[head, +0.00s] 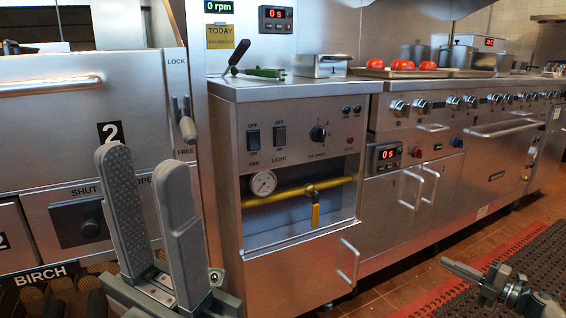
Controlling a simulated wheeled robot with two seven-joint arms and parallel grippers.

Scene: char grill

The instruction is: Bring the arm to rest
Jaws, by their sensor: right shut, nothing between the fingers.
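My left gripper (145,165) stands large in the lower left of the head view. Its two grey fingers point up with a clear gap between them, and nothing is held in the gap. It appears in front of the steel cabinet with the SHUT/OPEN knob. My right gripper (447,264) is at the lower right, pointing left above the floor mat. Its fingers are together and hold nothing.
A steel cabinet (286,220) with switches, a gauge and a yellow gas valve (315,213) stands in the middle. Green-handled tongs (255,72) lie on its top. Red tomatoes (402,65) sit on a tray behind. A dark mat (500,262) covers floor at right.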

